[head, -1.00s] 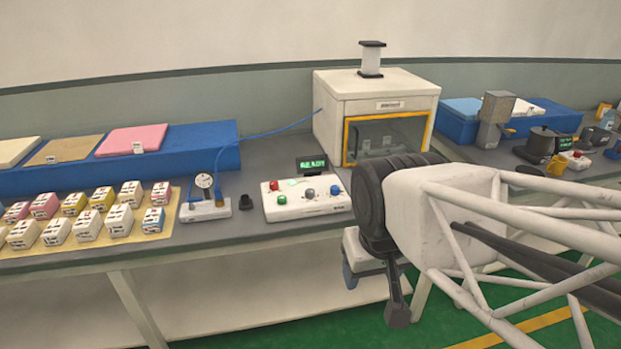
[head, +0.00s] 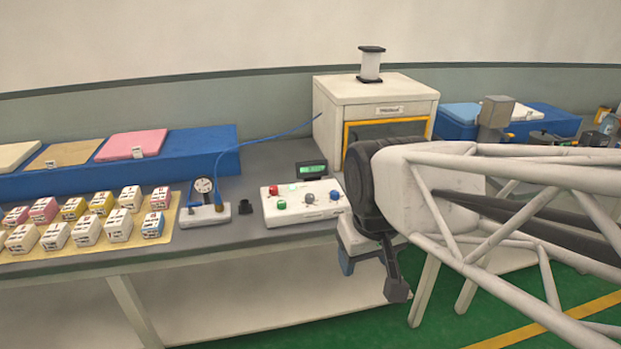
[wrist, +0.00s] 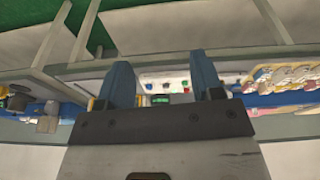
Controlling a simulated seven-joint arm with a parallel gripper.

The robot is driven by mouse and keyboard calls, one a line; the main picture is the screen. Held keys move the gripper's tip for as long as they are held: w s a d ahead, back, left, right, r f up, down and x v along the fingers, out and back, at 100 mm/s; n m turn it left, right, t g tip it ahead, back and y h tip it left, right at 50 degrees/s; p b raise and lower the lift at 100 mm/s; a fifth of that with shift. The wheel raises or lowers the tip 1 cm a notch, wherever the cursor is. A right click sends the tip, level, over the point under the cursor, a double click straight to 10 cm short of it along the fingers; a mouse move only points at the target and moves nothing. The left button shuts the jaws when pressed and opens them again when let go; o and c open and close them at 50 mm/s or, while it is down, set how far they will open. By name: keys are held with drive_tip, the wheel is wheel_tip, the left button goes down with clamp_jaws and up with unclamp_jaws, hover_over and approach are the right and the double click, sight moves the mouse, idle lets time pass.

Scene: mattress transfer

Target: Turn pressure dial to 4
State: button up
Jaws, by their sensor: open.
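The white control box (head: 285,212) stands on the bench, with a grey knob (head: 309,198) among its red, green and blue buttons. I cannot read any scale on the knob. A small round gauge (head: 204,186) on a white base stands left of the box, with a blue hose. My gripper (head: 372,274) is open and empty, in front of the bench edge and right of the control box, apart from both. In the upside-down wrist view the box (wrist: 176,84) shows far off between the blue fingers of my gripper (wrist: 162,65).
A small display (head: 311,170) stands behind the control box, its text unreadable. A white cabinet (head: 335,105) with a yellow-framed window stands behind my arm. A black piece (head: 245,207) sits between gauge and box. Several small labelled blocks (head: 88,228) lie left.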

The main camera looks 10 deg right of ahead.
drive_tip(key=w+d+r+n, duration=0.2)
drive_tip(key=w+n, duration=0.2)
drive_tip(key=w, duration=0.9)
drive_tip(key=n+g, duration=0.3)
drive_tip(key=n, duration=0.8)
hover_over(335, 192)
drive_tip(key=f, duration=1.6)
drive_tip(key=shift+w+f, duration=0.15)
drive_tip(key=shift+w, duration=0.1)
drive_tip(key=shift+s+f, duration=0.2)
drive_tip(key=shift+f, duration=3.7)
